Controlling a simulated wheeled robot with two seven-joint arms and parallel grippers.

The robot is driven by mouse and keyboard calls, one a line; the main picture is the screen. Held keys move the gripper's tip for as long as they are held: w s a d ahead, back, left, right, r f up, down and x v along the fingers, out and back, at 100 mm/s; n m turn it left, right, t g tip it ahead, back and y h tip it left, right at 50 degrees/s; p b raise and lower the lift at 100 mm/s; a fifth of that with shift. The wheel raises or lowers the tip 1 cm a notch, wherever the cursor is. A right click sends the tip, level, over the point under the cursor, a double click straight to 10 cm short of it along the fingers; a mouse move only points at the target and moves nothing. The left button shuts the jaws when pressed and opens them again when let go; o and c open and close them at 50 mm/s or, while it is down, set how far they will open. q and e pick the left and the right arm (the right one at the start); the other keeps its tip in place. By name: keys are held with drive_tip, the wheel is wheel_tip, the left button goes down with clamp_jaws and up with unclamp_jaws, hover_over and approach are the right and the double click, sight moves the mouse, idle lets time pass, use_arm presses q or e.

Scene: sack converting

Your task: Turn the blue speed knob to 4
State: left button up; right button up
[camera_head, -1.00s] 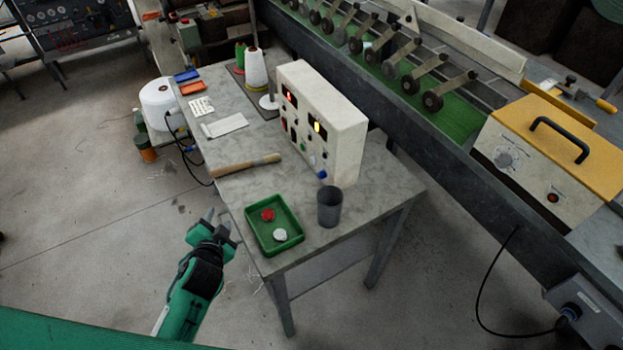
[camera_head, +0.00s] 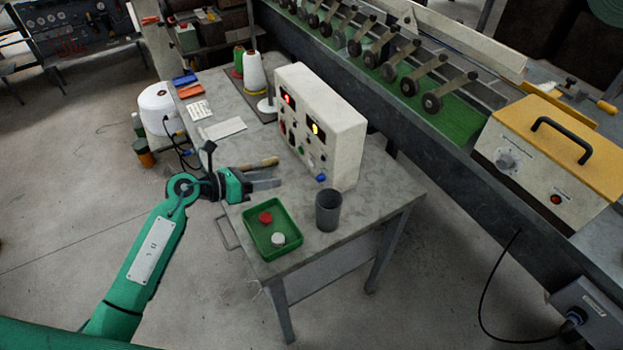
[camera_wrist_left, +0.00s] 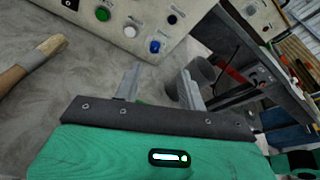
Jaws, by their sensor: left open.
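The blue speed knob (camera_head: 321,178) sits low on the front face of the white control box (camera_head: 345,140), near its right end. It also shows in the left wrist view (camera_wrist_left: 154,46), ahead of my fingers and apart from them. A white knob (camera_wrist_left: 130,31) and a green button (camera_wrist_left: 103,14) are beside it on the panel. My left gripper (camera_head: 266,178) is over the table, left of the box and pointing toward the panel. Its two fingers (camera_wrist_left: 160,85) are apart with nothing between them. The knob's scale is too small to read. My right gripper is not in view.
A green tray (camera_head: 256,246) with a red and a white piece lies at the table's front. A grey cup (camera_head: 328,210) stands right of it, near the box. A wooden-handled tool (camera_head: 262,163) lies behind my left gripper. Bare table (camera_head: 370,205) is at the right.

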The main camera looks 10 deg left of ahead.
sight(317, 178)
use_arm(q)
drive_tip(key=shift+m+g+y, duration=0.3)
drive_tip(key=shift+m, duration=0.1)
drive_tip(key=p+x, duration=0.1)
drive_tip(key=x, duration=0.3)
drive_tip(key=p+x, duration=0.1)
drive_tip(key=x, duration=0.4)
drive_tip(key=f+x, duration=0.1)
drive_tip(key=x, duration=0.3)
drive_tip(key=shift+w+f+p, duration=0.1)
drive_tip(key=shift+w+p, duration=0.05)
drive_tip(key=shift+p, duration=0.25)
drive_tip(key=shift+c, duration=0.2)
clamp_jaws()
